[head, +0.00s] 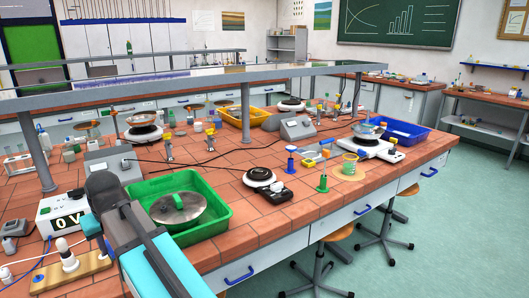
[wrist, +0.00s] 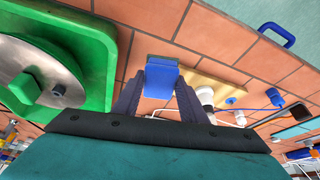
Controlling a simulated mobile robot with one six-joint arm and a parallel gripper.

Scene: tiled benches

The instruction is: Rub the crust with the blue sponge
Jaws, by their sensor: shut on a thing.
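My gripper (wrist: 159,84) is shut on the blue sponge (wrist: 160,72), which sticks out past the fingertips in the wrist view. The sponge hangs over the tiled bench, between a green tray and a wooden board. In the head view my arm hides the fingers and the sponge. The green tray (head: 150,187) holds a round metal pan or lid (head: 178,210) with a knob. In the wrist view the tray (wrist: 120,55) and the round metal piece (wrist: 48,70) are at the left, apart from the sponge. I cannot make out a crust in either view.
The wooden board (head: 90,268) with a white knob stands at the front left, by a meter reading 0 V (head: 65,216). A black-topped hotplate (head: 259,177) stands right of the tray. A metal rail (head: 170,80) crosses above the bench. Bare tiles (head: 250,225) lie right of the tray.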

